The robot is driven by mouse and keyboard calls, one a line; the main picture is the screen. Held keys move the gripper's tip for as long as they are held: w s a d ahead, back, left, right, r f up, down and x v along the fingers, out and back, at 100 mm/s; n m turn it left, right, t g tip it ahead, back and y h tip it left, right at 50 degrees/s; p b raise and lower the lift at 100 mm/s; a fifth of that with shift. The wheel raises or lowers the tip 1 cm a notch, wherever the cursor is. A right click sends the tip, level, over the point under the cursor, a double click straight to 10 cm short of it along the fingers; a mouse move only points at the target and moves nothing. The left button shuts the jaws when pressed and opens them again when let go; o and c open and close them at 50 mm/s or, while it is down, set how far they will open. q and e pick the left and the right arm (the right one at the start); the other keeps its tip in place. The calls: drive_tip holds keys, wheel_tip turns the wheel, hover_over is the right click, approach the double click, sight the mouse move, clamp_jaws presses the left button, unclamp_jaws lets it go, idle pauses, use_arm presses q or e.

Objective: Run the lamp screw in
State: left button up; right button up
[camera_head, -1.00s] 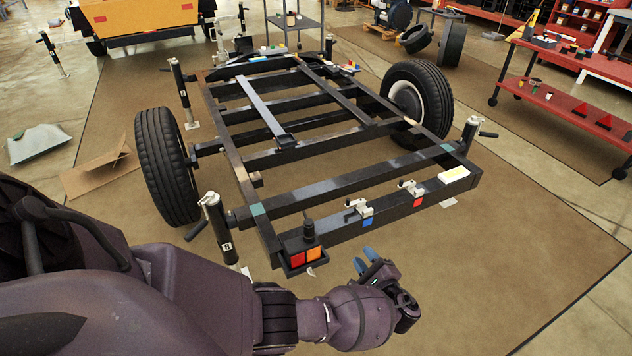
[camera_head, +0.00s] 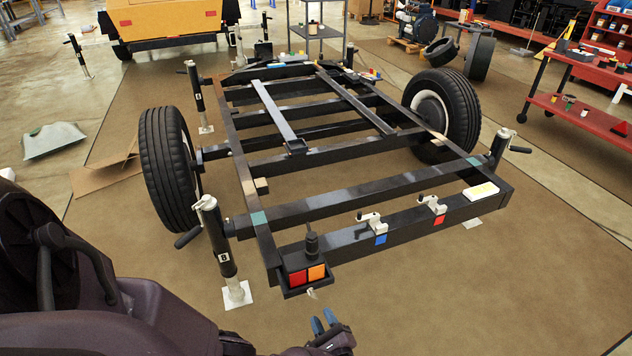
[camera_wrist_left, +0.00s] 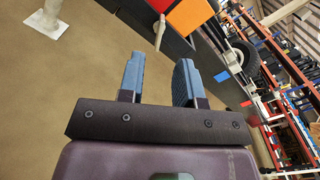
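The rear lamp, with a red and an orange lens (camera_head: 307,275), sits in a black housing at the frame's near left corner. A black knob-like part (camera_head: 312,243) stands upright above it. A small pale piece (camera_head: 312,293), perhaps the lamp screw, hangs under the housing; its slim shape shows in the left wrist view (camera_wrist_left: 160,32), beyond the fingers. My left gripper (camera_head: 325,322) is below the lamp, apart from it. The left wrist view shows its two blue fingers (camera_wrist_left: 159,75) spread with nothing between them. My right gripper is out of view.
The black trailer frame (camera_head: 345,190) stands on jacks, with a jack (camera_head: 222,250) left of the lamp. Two crank clamps (camera_head: 375,222) (camera_head: 432,204) sit on the rear beam. The floor right of my left gripper is clear.

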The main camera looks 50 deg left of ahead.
sight(314, 297)
use_arm(q)
drive_tip(key=shift+b+x, duration=0.3)
drive_tip(key=shift+x, duration=2.75)
drive_tip(key=shift+c, duration=0.5)
clamp_jaws()
